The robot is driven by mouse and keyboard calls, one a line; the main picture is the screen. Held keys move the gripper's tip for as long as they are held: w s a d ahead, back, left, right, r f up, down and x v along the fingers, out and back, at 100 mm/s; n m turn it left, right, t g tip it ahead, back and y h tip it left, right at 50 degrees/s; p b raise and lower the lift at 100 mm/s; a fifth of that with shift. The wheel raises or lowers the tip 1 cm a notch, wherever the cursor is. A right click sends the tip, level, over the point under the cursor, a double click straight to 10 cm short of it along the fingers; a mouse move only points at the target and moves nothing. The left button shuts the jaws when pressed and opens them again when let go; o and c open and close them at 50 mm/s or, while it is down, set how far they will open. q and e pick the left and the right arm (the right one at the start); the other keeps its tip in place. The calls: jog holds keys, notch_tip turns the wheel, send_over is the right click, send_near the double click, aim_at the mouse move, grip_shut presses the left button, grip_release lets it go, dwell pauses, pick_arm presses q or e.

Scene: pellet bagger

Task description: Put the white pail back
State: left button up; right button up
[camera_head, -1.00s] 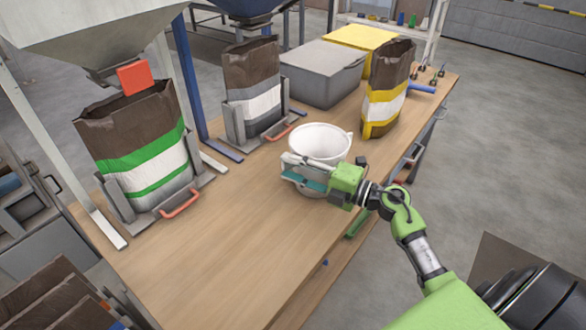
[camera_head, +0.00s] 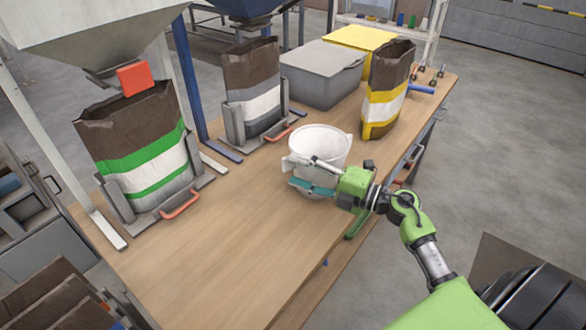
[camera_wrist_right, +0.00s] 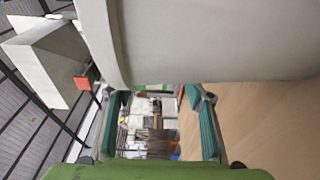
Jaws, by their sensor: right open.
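The white pail (camera_head: 324,143) stands upright on the wooden table, in front of the yellow-banded bag. Its open mouth faces up. My right gripper (camera_head: 303,176) is at the near side of the pail, and its fingers hide part of the lower wall. In the right wrist view, the pail wall (camera_wrist_right: 220,40) fills the upper part of the picture. The two teal-padded fingers of the right gripper (camera_wrist_right: 160,125) are spread wide with nothing between them. I cannot tell whether a finger touches the pail. My left gripper is not in view.
A green-banded bag (camera_head: 150,160) and a grey-banded bag (camera_head: 257,98) stand in holders at the left and back. The yellow-banded bag (camera_head: 383,100) stands behind the pail. A grey bin (camera_head: 322,78) and yellow bin (camera_head: 362,38) are farther back. The near table (camera_head: 215,255) is clear.

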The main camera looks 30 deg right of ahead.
jog(key=v, duration=1)
